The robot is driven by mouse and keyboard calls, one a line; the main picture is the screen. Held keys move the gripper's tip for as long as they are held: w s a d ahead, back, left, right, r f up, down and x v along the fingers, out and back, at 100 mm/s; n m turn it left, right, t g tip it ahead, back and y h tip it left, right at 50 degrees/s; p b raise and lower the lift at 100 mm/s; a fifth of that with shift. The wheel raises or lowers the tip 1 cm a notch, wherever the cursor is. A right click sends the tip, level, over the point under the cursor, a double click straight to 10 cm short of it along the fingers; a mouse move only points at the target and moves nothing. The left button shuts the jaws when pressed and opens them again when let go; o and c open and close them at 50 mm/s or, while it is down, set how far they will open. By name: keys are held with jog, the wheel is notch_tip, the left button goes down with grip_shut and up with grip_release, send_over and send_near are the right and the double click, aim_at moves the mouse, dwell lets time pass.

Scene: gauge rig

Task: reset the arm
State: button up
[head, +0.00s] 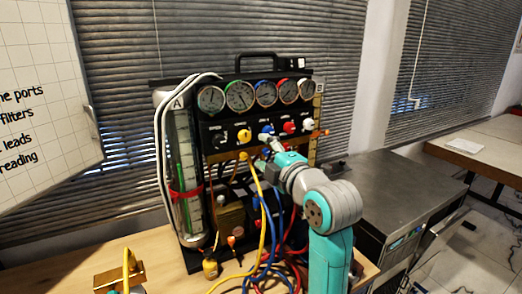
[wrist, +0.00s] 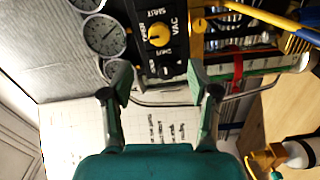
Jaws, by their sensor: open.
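My arm reaches up from the lower right in the head view, and my gripper (head: 267,140) is in front of the gauge rig's knob panel (head: 225,128). In the wrist view my gripper (wrist: 160,84) is open, with its two fingers apart and nothing held between them. A yellow knob (wrist: 158,36) on the black panel, beside a VAC label, lies beyond the fingertips. That yellow knob also shows in the head view (head: 244,136), left of my gripper. A row of round gauges (head: 240,95) sits above the panel. My gripper partly hides the middle of the panel.
A clear tube (head: 182,150) with a red band stands at the rig's left. A yellow hose (head: 258,195) and blue hoses (head: 268,262) hang in front and lie on the wooden table (head: 160,245). A grey cabinet (head: 390,185) stands at right. A whiteboard (head: 35,90) is at left.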

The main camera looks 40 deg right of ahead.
dwell(0.5)
jog(key=s+a+f+m+y, duration=0.1)
jog(key=s+a+f+m, duration=0.3)
jog(key=f, duration=0.6)
jog(key=s+a+f+m+g, duration=0.1)
jog(key=s+a+f, duration=0.1)
jog(key=a+f, duration=0.5)
jog(key=s+a+f+m+y, duration=0.1)
jog(key=s+a+f+m, duration=0.25)
jog(key=f, duration=0.85)
jog(key=s+a+f+m+g+y, duration=0.1)
jog(key=s+a+f, duration=0.25)
jog(key=s, duration=0.25)
jog(key=s+a+f+m, duration=0.1)
jog(key=s+a+f, duration=0.1)
jog(key=s+f, duration=0.35)
jog(key=s+a+m+y, duration=0.2)
jog(key=s+a, duration=0.1)
jog(key=s, duration=1.4)
jog(key=shift+s+a+r+m+g, duration=0.15)
jog(key=shift+s+r+m+g, duration=0.2)
jog(key=shift+r, duration=0.1)
